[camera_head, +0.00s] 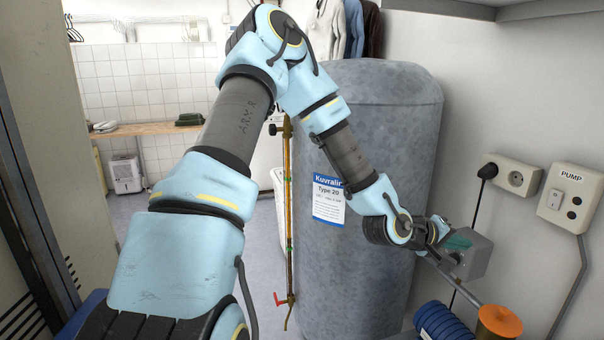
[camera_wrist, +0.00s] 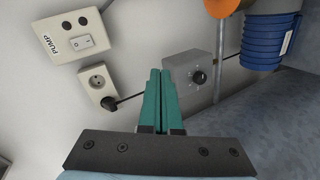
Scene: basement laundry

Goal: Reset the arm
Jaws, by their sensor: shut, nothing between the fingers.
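My arm crosses the head view from the lower left, bends at the top and reaches down to the right. My gripper (camera_head: 462,243) is at its end, in front of the grey box on the wall. In the wrist view my gripper (camera_wrist: 160,78) shows two green fingers lying together, with nothing between them. The grey control box (camera_wrist: 193,75) with a black knob is just right of the fingertips in that view; I cannot tell whether they touch it. In the head view the grey box (camera_head: 474,255) is partly hidden by my gripper.
A large grey tank (camera_head: 385,130) stands close beside my forearm. A PUMP switch panel (camera_head: 571,198) and a socket (camera_head: 511,177) with a black plug are on the right wall. An orange cylinder (camera_head: 499,322) and blue ribbed part (camera_head: 440,322) are below. Open floor shows at left.

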